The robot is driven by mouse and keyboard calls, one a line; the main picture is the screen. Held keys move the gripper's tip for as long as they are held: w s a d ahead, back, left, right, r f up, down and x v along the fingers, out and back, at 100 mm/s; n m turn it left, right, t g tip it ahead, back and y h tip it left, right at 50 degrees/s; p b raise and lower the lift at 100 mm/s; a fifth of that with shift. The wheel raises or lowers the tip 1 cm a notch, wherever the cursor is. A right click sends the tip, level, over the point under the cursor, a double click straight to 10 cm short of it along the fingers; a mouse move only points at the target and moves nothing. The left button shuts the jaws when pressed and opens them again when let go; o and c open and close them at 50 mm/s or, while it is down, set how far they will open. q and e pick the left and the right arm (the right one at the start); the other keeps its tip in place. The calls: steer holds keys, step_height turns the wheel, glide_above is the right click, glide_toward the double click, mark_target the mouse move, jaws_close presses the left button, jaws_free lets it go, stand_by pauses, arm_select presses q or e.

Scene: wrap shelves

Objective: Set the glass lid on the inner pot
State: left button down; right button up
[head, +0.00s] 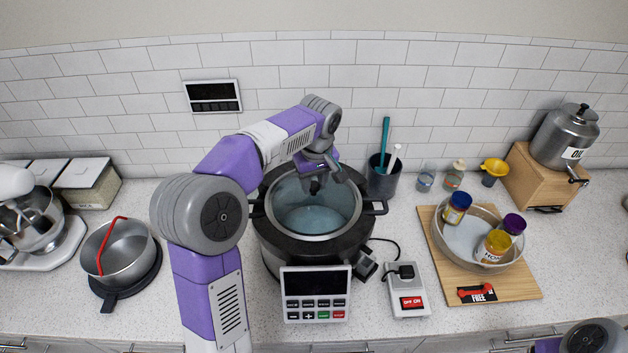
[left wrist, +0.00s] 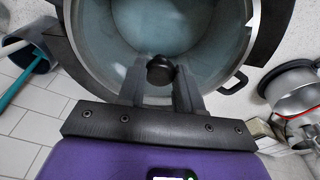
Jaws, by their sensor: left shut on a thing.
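The round glass lid (head: 335,209) has a pale rim and a dark knob (left wrist: 160,70). My left gripper (head: 317,183) is shut on the knob, which sits between its two fingers in the left wrist view (left wrist: 161,85). The lid is over the inner pot (left wrist: 235,83), inside the black cooker (head: 290,255). The pot's bluish inside shows through the glass. The lid looks roughly centred, but I cannot tell whether its rim touches the pot. My right gripper is out of view; only part of that arm shows at the lower right.
A utensil holder (head: 384,182) stands close behind the cooker on the right. A power strip (head: 407,289) and a control panel (head: 316,294) are in front. A saucepan (head: 125,252) is left, and a wooden board (head: 513,287) with a pan of jars is right.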

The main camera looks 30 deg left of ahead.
mark_target(315, 188)
arm_select(q)
steer(key=shift+c, duration=0.6)
jaws_free()
steer(key=shift+r, duration=0.1)
steer(key=r+p, duration=0.6)
steer(key=shift+s+d+r, duration=0.3)
steer(key=shift+d+r, duration=0.05)
steer(key=shift+r, duration=0.05)
steer(key=shift+f, duration=0.1)
stand_by(0.6)
